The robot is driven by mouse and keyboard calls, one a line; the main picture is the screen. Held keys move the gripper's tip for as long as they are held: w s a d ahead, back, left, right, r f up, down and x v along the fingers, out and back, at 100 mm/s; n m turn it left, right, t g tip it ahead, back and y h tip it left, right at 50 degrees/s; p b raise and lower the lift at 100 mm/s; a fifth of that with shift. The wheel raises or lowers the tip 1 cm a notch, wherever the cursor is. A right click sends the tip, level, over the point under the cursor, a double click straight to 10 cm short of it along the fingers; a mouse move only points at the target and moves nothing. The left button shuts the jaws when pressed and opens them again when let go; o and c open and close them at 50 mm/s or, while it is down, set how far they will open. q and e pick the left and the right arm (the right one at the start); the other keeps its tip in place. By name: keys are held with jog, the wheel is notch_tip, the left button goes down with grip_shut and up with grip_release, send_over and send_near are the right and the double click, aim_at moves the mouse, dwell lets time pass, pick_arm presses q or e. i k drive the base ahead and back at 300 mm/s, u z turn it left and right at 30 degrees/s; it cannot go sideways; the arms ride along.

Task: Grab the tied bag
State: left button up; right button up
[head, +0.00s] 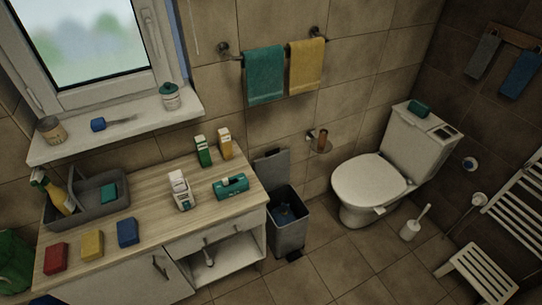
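A dark blue bundle (285,213) lies inside the open grey bin (290,235) between the counter and the toilet. It looks like a bag, but it is small and dark, and I cannot make out a knot. The bin's walls hide its lower part. A green, folded, cloth-like or bag-like shape (13,262) is at the left edge, partly cut off by the picture. Neither of my grippers is in the head view.
The bin's lid (271,166) stands raised at its back. The wooden counter (160,222) beside it holds a grey caddy (88,207), coloured sponges, boxes and a teal container (231,186). The toilet (370,188) stands to the right. Tiled floor in front is clear.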

aim_at(282, 216)
jog(key=z, duration=0.2)
jog(key=i, duration=0.35)
jog(key=u, duration=0.9)
